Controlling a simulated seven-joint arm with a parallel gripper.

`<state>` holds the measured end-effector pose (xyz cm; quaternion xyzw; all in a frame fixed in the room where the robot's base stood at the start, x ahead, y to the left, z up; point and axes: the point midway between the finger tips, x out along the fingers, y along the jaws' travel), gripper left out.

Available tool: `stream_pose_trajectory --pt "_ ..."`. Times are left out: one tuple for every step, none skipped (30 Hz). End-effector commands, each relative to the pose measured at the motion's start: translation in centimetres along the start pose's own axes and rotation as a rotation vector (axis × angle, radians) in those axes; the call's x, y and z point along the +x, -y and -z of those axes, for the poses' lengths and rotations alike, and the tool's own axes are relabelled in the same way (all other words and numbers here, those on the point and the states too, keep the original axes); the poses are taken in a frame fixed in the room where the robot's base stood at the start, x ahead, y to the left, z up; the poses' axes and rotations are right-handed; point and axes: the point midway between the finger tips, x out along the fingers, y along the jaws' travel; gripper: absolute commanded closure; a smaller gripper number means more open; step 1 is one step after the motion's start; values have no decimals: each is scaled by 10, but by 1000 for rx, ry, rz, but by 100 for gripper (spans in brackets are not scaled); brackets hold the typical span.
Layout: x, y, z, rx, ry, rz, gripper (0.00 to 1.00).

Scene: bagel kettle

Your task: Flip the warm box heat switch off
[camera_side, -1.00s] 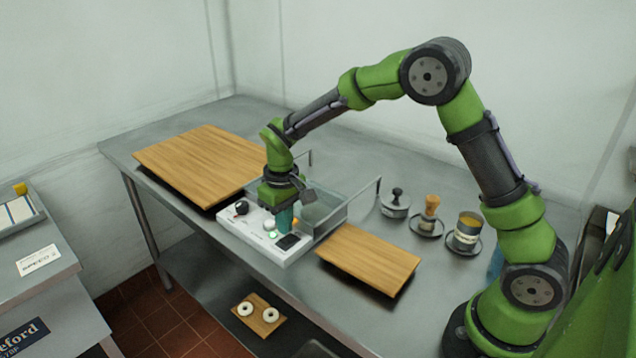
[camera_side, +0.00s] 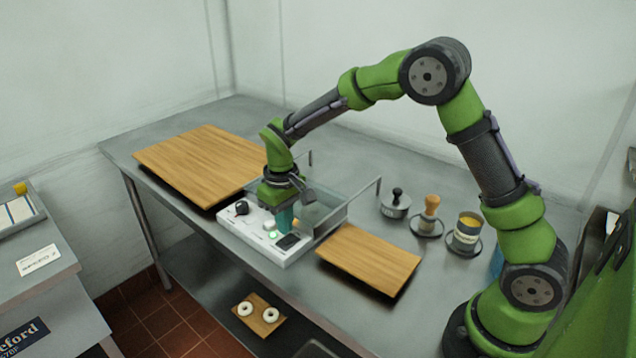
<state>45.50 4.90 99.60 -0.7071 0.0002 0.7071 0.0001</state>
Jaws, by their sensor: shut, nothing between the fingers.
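A white control panel (camera_side: 262,243) runs along the front of a grey metal basin (camera_side: 334,214) on the steel table. On the panel are a black knob (camera_side: 241,207), a white round button, a green-lit round button (camera_side: 272,234), an orange part (camera_side: 295,223) and a black rectangular part (camera_side: 288,241). I cannot tell which of these is the warm box heat switch. My gripper (camera_side: 285,226) is shut and points down at the panel, close beside the green-lit button and the black part. Its fingertips are too small to tell whether they touch anything.
A large wooden board (camera_side: 200,163) lies left of the panel, and a smaller board (camera_side: 369,259) lies to the right. A lidded pot (camera_side: 395,206), a brush (camera_side: 430,216) and a jar (camera_side: 466,233) stand farther right. Two bagels sit on a small board (camera_side: 260,327) below.

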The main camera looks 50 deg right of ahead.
Motion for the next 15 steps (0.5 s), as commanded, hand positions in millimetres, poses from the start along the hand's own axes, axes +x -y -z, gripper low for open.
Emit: stream_pose_trajectory --pt "0 0 0 0 0 0 100" --pt "0 0 0 0 0 0 100" --pt "0 0 0 0 0 0 100" --pt "0 0 0 0 0 0 100" --pt "0 0 0 0 0 0 100" --pt "0 0 0 0 0 0 100" --pt "0 0 0 0 0 0 100" --pt "0 0 0 0 0 0 100" --pt "1 0 0 0 0 0 100" --pt "1 0 0 0 1 0 100" --pt "2 0 0 0 1 0 100" --pt "3 0 0 0 1 0 100" --pt "3 0 0 0 1 0 100" --pt "4 0 0 0 1 0 100" --pt "4 0 0 0 1 0 100"
